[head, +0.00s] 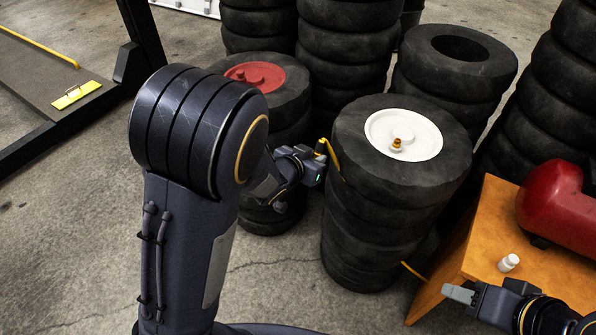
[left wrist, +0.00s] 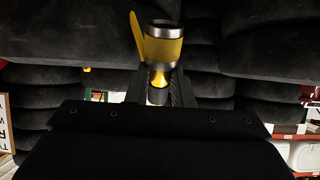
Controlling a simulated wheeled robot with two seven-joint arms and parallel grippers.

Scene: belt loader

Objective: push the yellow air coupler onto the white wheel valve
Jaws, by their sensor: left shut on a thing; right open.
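The white wheel (head: 425,135) lies flat on top of a tyre stack, and a small brass-coloured valve (head: 397,144) stands up near its middle. My left gripper (head: 318,160) is just left of that stack, beside the top tyre and apart from the valve. It is shut on the yellow air coupler (head: 322,147). In the left wrist view the coupler (left wrist: 164,50) stands up between the fingers, with a metal ring at its top and a yellow strip at its left. My right gripper (head: 462,293) is at the lower right, open and empty, in front of the wooden table.
A red wheel (head: 258,76) tops another tyre stack behind my left arm. More tyre stacks (head: 455,65) crowd the back and right. The wooden table (head: 490,250) holds a red tank (head: 560,205) and a small white bottle (head: 508,263). A yellow hose (head: 413,271) shows near the table.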

